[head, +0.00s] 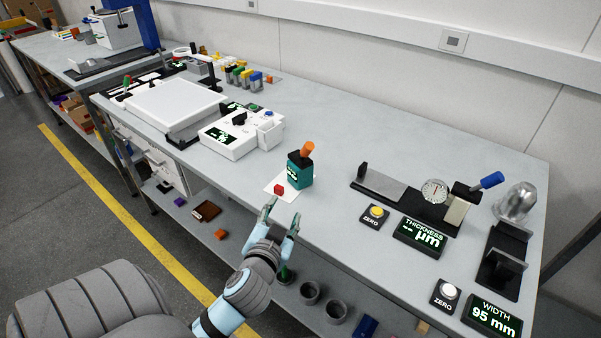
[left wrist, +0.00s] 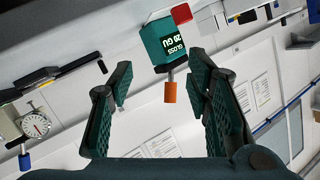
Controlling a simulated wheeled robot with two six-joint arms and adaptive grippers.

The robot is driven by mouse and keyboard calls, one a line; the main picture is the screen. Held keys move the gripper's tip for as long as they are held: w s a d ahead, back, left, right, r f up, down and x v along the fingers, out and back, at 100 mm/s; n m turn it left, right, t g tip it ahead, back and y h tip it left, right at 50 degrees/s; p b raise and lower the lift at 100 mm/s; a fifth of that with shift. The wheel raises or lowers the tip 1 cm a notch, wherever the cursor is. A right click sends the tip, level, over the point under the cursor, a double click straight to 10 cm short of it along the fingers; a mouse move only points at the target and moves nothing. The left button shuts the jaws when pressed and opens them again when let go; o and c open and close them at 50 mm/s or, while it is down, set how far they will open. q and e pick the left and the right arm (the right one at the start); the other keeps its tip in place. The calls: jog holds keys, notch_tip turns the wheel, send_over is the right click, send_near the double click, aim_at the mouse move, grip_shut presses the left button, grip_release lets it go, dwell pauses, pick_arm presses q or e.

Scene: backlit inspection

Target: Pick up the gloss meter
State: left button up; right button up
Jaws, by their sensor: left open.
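The gloss meter (head: 299,173) is a teal box with an orange-tipped handle (head: 307,148) on top. It stands on the bench at the far edge of a white card, and a small red block (head: 279,189) is beside it on the card. In the left wrist view the gloss meter (left wrist: 170,42) shows "GLOSS 20 GU" on its display. My left gripper (head: 282,211) is open and empty, at the bench's front edge on the near side of the meter, apart from it. In the left wrist view the meter and its handle appear between and beyond the open fingers (left wrist: 158,80).
A dial thickness gauge (head: 434,192) and a width gauge (head: 500,260) stand to the right. A white instrument (head: 228,142) and a light panel (head: 172,106) stand to the left. Bench space behind the meter is clear. Cups sit on the lower shelf.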

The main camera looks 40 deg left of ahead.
aim_at(305, 154)
pick_arm(q)
jog(key=w+r+t, duration=0.3)
jog(key=r, duration=0.3)
jog(key=shift+m, duration=0.5)
jog(key=x, duration=0.9)
jog(key=p+x, duration=0.1)
jog(key=x, duration=0.4)
jog(key=shift+w+a+r, duration=0.15)
jog(key=shift+a+r, duration=0.05)
jog(key=shift+r, duration=0.05)
grip_shut()
